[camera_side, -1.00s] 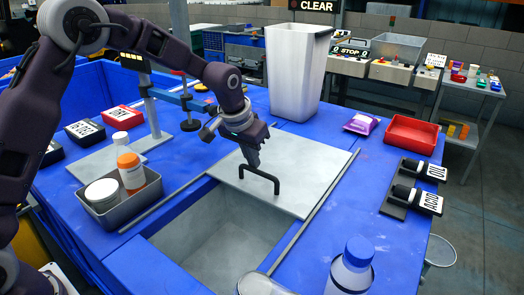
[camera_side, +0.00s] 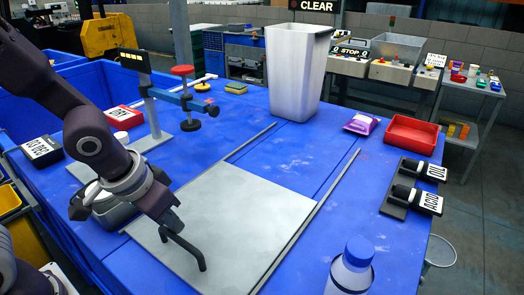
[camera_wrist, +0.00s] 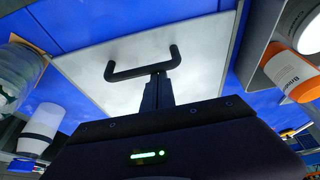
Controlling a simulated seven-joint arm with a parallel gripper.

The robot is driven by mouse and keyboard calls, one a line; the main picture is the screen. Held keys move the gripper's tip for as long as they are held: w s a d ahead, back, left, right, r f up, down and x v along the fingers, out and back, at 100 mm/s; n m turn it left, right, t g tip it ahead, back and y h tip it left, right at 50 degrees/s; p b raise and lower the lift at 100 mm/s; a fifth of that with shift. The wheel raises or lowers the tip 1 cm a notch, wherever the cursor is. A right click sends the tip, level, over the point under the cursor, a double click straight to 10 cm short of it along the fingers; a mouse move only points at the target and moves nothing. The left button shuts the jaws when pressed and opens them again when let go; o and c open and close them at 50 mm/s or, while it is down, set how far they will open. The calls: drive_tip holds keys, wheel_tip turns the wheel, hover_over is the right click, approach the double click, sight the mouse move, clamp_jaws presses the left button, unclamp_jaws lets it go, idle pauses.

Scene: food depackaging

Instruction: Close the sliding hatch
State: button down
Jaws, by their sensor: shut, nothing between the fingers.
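The sliding hatch (camera_side: 225,225) is a pale grey flat panel between two metal rails (camera_side: 318,205) in the blue table. In the side view it lies over the area of the opening, and no gap shows; its near end runs out of the picture. Its black bar handle (camera_side: 190,250) stands near the left side of the panel, and it also shows in the wrist view (camera_wrist: 143,70). My gripper (camera_side: 172,226) is shut and empty, its fingertips right at the handle. In the wrist view the fingers (camera_wrist: 158,88) reach the handle bar; I cannot tell whether they touch it.
A grey tray (camera_side: 118,217) with jars stands left of the hatch, partly behind my arm. A tall white bin (camera_side: 297,75) stands behind. A blue-capped bottle (camera_side: 350,268) is at the near right. Black bottles (camera_side: 418,185) and a red tray (camera_side: 411,134) are at the right.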

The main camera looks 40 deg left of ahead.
sight(191, 233)
drive_tip(key=shift+s, duration=0.45)
drive_tip(key=shift+f, duration=0.1)
drive_tip(key=shift+w, duration=0.4)
drive_tip(key=w, duration=0.2)
drive_tip(key=w+r, duration=0.1)
drive_tip(key=shift+w, duration=0.35)
drive_tip(key=v, duration=1)
drive_tip(key=s+a+r, duration=0.1)
drive_tip(key=s, duration=0.4)
drive_tip(key=s+a+r+t, duration=0.1)
drive_tip(key=s+a, duration=0.1)
drive_tip(key=s, duration=0.4)
drive_tip(key=shift+r+t, duration=0.3)
drive_tip(key=shift+s, duration=0.1)
